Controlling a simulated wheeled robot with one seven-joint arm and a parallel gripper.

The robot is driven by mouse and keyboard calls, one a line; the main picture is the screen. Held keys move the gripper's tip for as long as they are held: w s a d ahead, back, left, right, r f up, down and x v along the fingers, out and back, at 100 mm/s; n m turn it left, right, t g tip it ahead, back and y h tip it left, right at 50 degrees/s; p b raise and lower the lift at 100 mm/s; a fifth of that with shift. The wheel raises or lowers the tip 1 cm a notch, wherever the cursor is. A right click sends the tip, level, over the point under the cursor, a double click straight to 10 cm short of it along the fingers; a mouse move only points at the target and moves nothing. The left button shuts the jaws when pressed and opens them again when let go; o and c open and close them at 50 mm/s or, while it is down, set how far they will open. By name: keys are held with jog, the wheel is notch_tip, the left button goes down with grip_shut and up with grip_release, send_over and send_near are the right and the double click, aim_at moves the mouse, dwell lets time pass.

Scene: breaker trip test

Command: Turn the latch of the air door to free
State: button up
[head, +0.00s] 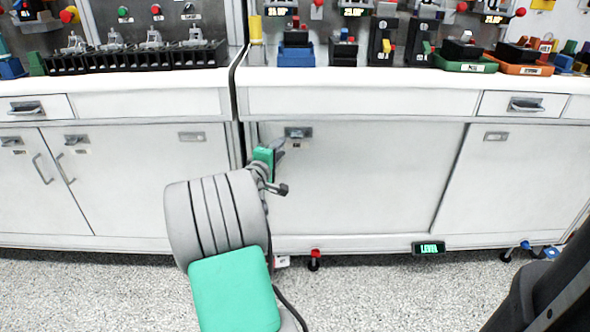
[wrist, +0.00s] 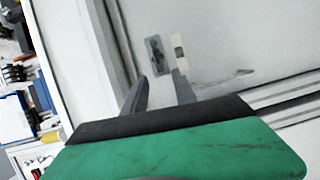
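A small grey metal latch plate (head: 298,132) sits near the top left of the wide white cabinet door (head: 365,185) right of the cabinet gap. In the wrist view the latch (wrist: 155,57) is a grey plate with a dark middle, beside a pale label (wrist: 178,50). The label's text is too small to read. My gripper (head: 281,147) is just left of and below the latch in the head view. In the wrist view its two dark fingers (wrist: 160,80) stand apart with nothing between them, pointing toward the latch. I cannot tell whether they touch the door.
A pale bar handle (wrist: 225,78) lies right of the fingers in the wrist view. Other cabinet doors carry similar latches, such as the left one (head: 75,140). The white worktop (head: 370,78) above holds several devices. A green-lit LEVEL display (head: 429,248) is at the door's foot.

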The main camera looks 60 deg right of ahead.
aim_at(295, 137)
jog(key=shift+g+h, duration=0.3)
jog(key=d, duration=0.2)
jog(key=d+b, duration=0.1)
jog(key=d, duration=0.2)
jog(key=s+d, duration=0.1)
jog(key=d, duration=0.2)
jog(key=shift+f+b, duration=0.3)
jog(key=shift+b, duration=0.05)
jog(key=shift+w+d, duration=0.15)
jog(key=shift+d, duration=0.35)
jog(key=shift+r, duration=0.1)
jog(key=shift+c, duration=0.5)
grip_shut()
